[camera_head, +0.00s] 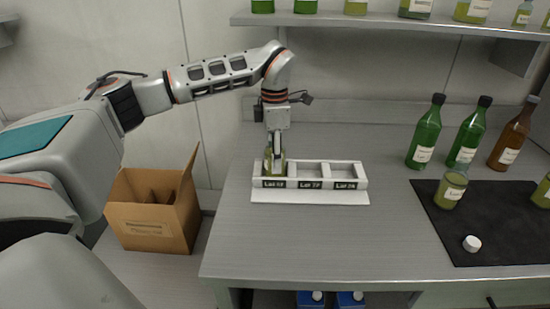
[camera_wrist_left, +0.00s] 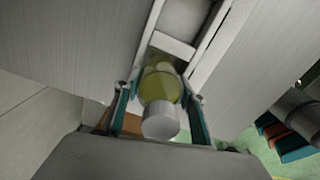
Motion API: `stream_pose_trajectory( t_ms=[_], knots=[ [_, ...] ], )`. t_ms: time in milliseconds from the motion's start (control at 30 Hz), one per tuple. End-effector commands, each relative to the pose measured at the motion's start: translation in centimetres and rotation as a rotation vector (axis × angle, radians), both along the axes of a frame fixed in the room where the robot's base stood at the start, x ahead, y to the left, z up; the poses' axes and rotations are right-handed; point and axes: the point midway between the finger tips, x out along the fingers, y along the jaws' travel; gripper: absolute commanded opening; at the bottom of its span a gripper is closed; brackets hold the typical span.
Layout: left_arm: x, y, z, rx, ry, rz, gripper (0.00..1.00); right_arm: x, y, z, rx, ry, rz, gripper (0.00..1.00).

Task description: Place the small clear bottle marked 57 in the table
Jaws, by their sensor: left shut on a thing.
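My left gripper (camera_head: 276,156) points down over the left compartment of a white three-compartment rack (camera_head: 310,197) on the grey table. It is shut on a small clear bottle (camera_head: 268,168) with yellow-green contents. In the left wrist view the bottle (camera_wrist_left: 161,84), with its pale grey-white cap (camera_wrist_left: 160,120), sits between the two fingers. The bottle is upright at the left compartment; I cannot tell whether it touches the floor. Its own label is hidden. The rack's front labels are small; the left one seems to read Lot 57. The middle and right compartments look empty. My right gripper is out of view.
A dark mat (camera_head: 480,225) on the right holds a labelled small bottle (camera_head: 451,190) and a loose white cap (camera_head: 472,243). Green bottles (camera_head: 427,132) and a brown bottle (camera_head: 512,135) stand behind. A cardboard box (camera_head: 150,215) is left of the table. A shelf (camera_head: 390,25) hangs above.

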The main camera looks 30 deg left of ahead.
Motion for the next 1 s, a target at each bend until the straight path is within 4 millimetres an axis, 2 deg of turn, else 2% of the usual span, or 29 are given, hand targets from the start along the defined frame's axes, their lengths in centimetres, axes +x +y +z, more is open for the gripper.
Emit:
stream_pose_trajectory(
  t_ms=[367, 400, 433, 833, 1000],
  knots=[
    [0.0, 0.0, -0.2, -0.001, -0.004, 0.000, 0.08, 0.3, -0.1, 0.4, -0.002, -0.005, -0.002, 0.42],
    [0.0, 0.0, -0.2, -0.001, -0.002, 0.000, 0.51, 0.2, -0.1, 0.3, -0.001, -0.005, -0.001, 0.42],
    [0.0, 0.0, -0.2, -0.001, -0.002, 0.000, 0.57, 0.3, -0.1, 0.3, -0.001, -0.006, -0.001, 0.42],
    [0.1, 0.0, 0.0, -0.001, -0.004, 0.000, 0.57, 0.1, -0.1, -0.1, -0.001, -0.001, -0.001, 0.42],
    [0.1, 0.0, 2.4, 0.000, -0.007, 0.002, 0.57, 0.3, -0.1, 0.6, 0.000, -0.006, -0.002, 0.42]
  ],
)
